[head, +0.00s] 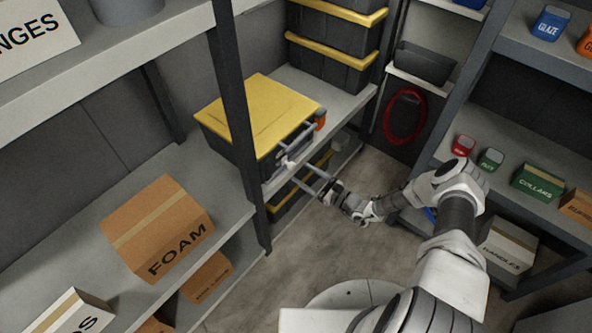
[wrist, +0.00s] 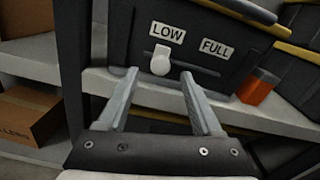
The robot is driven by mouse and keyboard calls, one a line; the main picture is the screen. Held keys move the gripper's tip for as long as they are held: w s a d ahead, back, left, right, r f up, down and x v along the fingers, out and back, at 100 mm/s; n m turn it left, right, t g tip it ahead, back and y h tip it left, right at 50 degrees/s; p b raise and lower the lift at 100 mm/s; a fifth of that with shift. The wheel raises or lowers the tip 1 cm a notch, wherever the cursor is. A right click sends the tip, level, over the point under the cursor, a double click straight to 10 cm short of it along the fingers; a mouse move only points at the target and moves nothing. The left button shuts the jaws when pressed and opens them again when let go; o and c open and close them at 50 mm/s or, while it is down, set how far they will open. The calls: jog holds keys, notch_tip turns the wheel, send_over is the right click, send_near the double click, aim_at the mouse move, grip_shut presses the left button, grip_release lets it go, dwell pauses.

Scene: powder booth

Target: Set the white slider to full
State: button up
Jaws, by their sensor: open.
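In the head view the bin (head: 225,144) has a yellow lid and stands on a shelf. My gripper (wrist: 158,76) is open and empty, its two fingers pointing at the bin front with the knob between and just beyond the tips. It also shows in the head view (head: 297,173).
An orange item (wrist: 257,86) sits on the shelf right of the slot. The shelf edge (wrist: 225,110) runs below the bin, and a dark upright post (wrist: 72,60) stands at left. A cardboard FOAM box (head: 158,228) is on the nearer shelf.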

aim_at(294, 167)
jog(key=shift+x, duration=2)
grip_shut()
